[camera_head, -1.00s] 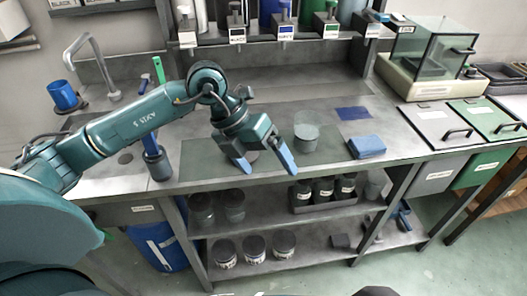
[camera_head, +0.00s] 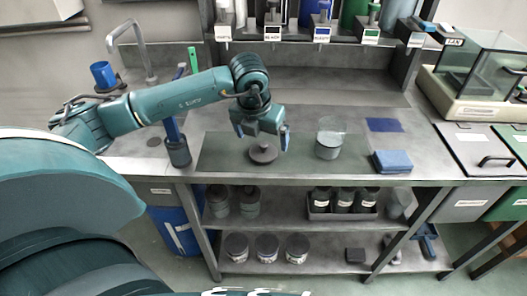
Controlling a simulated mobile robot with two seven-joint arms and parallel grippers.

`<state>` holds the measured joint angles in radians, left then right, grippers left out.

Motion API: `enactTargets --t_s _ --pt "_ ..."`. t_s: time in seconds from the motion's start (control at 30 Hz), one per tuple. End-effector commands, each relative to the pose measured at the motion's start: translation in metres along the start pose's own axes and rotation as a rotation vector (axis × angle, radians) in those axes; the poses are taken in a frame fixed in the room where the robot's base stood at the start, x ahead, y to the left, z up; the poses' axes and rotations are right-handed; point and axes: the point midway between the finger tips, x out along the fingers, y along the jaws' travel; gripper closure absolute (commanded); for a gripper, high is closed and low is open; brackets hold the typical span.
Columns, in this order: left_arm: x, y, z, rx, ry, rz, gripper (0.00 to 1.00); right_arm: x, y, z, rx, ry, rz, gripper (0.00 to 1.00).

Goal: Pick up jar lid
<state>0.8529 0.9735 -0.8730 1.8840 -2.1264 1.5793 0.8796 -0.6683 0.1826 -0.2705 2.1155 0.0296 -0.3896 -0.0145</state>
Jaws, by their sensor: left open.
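The jar lid (camera_head: 263,153) is a dark grey round disc with a small raised centre, lying on the dark green mat (camera_head: 220,160) on the bench. I cannot tell whether the fingers touch the lid. A clear glass jar (camera_head: 329,138) with grey contents stands to the right of the lid. My right gripper is not in view.
A grey holder (camera_head: 178,152) with upright tools stands to the left. A glass-sided balance (camera_head: 478,80) stands at the right.

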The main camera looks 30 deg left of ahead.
Motion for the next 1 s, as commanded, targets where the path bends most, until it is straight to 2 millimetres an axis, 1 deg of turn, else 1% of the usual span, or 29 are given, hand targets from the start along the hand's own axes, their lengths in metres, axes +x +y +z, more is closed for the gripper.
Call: enactTargets --t_s 0.13,0.3,0.4,0.5,0.67,0.77,1.0 --pt "0.013 0.001 0.001 -0.001 0.004 0.0 0.06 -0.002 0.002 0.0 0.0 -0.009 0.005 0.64" --pt "0.04 0.003 0.004 0.0 0.004 -0.001 0.06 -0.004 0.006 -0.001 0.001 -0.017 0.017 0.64" --pt "0.05 0.003 0.004 0.001 0.002 -0.002 0.06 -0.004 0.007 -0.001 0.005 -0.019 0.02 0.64" --pt "0.053 0.003 0.004 0.0 0.001 -0.001 0.06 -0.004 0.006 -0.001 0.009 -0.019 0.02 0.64" --pt "0.053 0.003 0.004 0.001 0.001 -0.001 0.06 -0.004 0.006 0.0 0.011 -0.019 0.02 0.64" --pt "0.053 0.003 0.004 0.001 0.001 -0.001 0.12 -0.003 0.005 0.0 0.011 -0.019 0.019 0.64" --pt "0.053 0.003 0.004 0.0 0.0 -0.001 0.32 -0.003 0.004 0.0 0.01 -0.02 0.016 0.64"
